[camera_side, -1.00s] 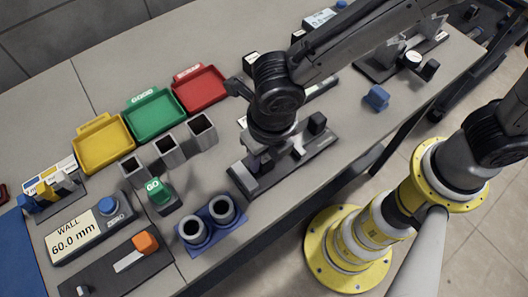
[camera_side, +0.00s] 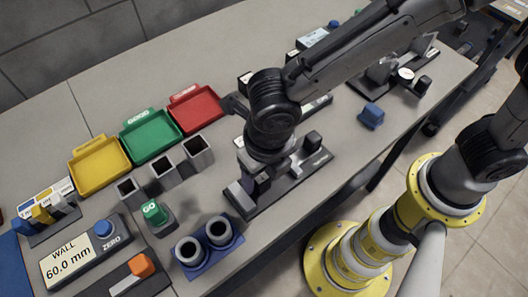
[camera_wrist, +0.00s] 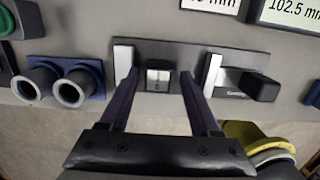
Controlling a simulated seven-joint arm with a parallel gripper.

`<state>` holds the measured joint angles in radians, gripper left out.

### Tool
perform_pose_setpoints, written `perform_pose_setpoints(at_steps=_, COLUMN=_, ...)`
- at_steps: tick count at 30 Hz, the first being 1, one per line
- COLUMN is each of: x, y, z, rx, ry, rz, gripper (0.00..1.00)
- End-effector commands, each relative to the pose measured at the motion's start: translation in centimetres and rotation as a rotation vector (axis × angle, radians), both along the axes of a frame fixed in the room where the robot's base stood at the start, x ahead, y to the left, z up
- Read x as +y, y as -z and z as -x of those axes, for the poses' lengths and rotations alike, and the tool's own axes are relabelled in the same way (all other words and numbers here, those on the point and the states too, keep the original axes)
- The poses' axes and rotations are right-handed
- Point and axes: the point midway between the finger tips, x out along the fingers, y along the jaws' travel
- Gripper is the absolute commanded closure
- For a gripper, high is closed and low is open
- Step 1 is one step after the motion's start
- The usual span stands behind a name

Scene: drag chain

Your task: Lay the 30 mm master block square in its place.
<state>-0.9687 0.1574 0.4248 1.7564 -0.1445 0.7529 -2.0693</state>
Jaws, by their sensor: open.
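A small block (camera_wrist: 158,80) with a pale, labelled face sits on a dark fixture plate (camera_wrist: 178,53) in the wrist view, between a pale upright plate on the left and another on the right. Its marking is too small to read, so I cannot confirm it is the 30 mm master block. My gripper (camera_wrist: 160,77) is open, with one finger on each side of the block. I cannot tell whether the fingers touch it. In the side view the fixture (camera_side: 308,165) lies under my wrist, which hides most of the block.
Two grey tubes in a blue holder (camera_side: 207,260) stand left of the fixture. Behind are square tubes (camera_side: 163,168) and yellow, green (camera_side: 150,137) and red trays. The readout (camera_side: 68,261) shows 60.0 mm.

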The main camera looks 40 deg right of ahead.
Motion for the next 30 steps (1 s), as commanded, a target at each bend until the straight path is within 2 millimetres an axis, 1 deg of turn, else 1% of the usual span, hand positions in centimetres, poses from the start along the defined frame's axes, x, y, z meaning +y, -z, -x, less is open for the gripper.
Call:
perform_pose_setpoints(at_steps=1, x=0.5, y=-1.4, z=-0.1, rx=-0.011, ry=-0.001, rz=-0.019, gripper=0.28)
perform_pose_setpoints(at_steps=9, x=0.4, y=-7.1, z=0.6, rx=-0.011, ry=-0.003, rz=-0.016, gripper=0.28)
perform_pose_setpoints(at_steps=12, x=0.3, y=-9.1, z=0.8, rx=-0.01, ry=-0.002, rz=-0.015, gripper=0.28)
perform_pose_setpoints(at_steps=15, x=0.3, y=-10.7, z=1.1, rx=-0.009, ry=-0.002, rz=-0.013, gripper=0.28)
perform_pose_setpoints(at_steps=21, x=0.2, y=-12.6, z=1.3, rx=-0.007, ry=0.0, rz=-0.01, gripper=0.28)
perform_pose_setpoints(at_steps=25, x=0.2, y=-12.9, z=1.3, rx=-0.007, ry=0.0, rz=-0.009, gripper=0.28)
perform_pose_setpoints(at_steps=30, x=0.1, y=-12.9, z=1.3, rx=-0.007, ry=0.0, rz=-0.009, gripper=0.28)
